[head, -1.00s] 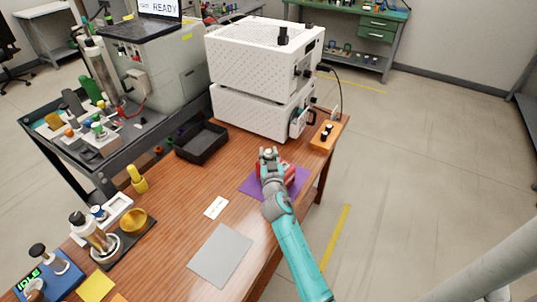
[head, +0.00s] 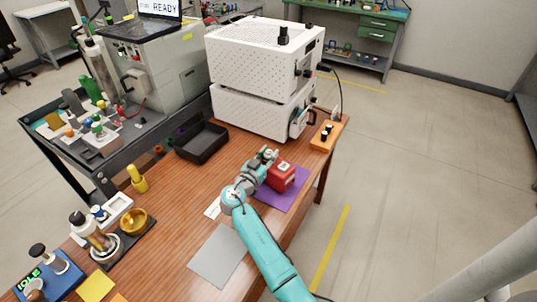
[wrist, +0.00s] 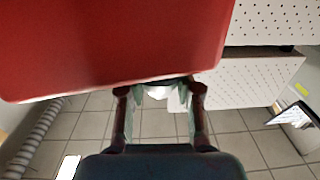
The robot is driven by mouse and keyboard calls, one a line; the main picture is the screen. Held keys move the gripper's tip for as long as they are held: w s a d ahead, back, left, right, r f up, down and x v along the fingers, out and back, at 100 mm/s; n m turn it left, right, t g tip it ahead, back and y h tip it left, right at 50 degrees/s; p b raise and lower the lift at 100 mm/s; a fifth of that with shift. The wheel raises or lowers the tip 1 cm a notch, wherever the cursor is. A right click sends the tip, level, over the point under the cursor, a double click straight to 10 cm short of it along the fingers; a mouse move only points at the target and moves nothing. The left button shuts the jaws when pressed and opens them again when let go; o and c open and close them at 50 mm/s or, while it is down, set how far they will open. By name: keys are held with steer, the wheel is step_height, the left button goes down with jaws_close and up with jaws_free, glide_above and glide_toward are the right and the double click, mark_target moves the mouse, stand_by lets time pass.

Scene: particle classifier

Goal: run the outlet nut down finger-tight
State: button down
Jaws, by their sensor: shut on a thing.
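A red block-shaped fixture (head: 281,177) sits on a purple mat (head: 293,197) near the right end of the wooden table. It fills the upper left of the wrist view (wrist: 110,40), close to the camera. My gripper (head: 268,155) is low over the table, just left of and behind the red fixture. In the wrist view its two fingers (wrist: 159,92) are closed about a small white rounded piece (wrist: 157,93), which appears to be the outlet nut. Its thread and whatever it meets are hidden by the fixture and fingers, so I cannot tell how it is seated.
A white perforated two-part cabinet (head: 262,75) stands behind my gripper. A black tray (head: 202,143) is to the left, and an orange block with black knobs (head: 323,137) to the right. A grey mat (head: 218,257) lies bare in front. A brass bowl (head: 134,221) stands further left.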

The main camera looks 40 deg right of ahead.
steer(key=shift+w+m+g+h, duration=0.1)
steer(key=shift+m+g+h, duration=0.25)
steer(key=shift+m+g, duration=0.75)
steer(key=shift+m+g+h, duration=0.35)
steer(key=shift+m+g, duration=0.25)
steer(key=shift+g, duration=1.2)
steer(key=c, duration=0.8)
jaws_free()
steer(key=shift+o, duration=0.2)
steer(key=shift+a, duration=0.1)
steer(key=a, duration=1.1)
steer(key=shift+s+a, duration=0.35)
steer(key=shift+a, duration=0.05)
steer(key=shift+s, duration=0.1)
